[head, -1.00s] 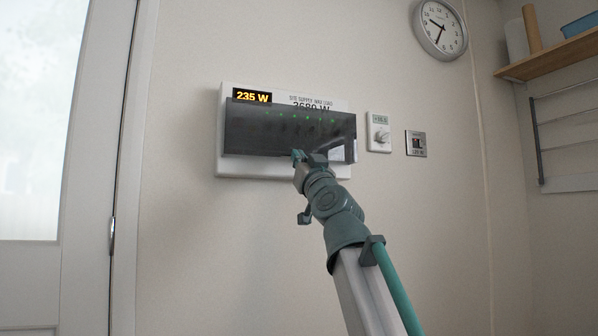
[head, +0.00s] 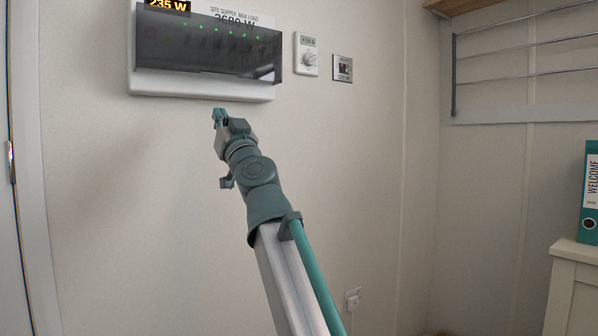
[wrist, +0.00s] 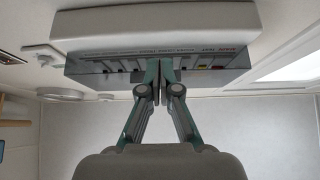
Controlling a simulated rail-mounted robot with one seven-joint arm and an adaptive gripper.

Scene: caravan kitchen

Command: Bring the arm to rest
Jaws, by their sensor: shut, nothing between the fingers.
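My gripper (head: 219,117) is shut and empty in the head view. It points up toward the wall, just below the white supply panel (head: 200,90), with a gap between them in the picture. The wrist view also shows my gripper (wrist: 159,68) with its fingertips together, in front of the panel's dark see-through cover (wrist: 100,64). The panel display (head: 167,5) reads 235 W, and small green lights show behind the cover. I cannot tell from the wrist view how far the fingertips are from the cover.
A rail rack (head: 520,80) hangs at the right. A socket (head: 352,299) is low on the wall. A WELCOME binder (head: 589,195) stands on a cabinet (head: 573,285).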

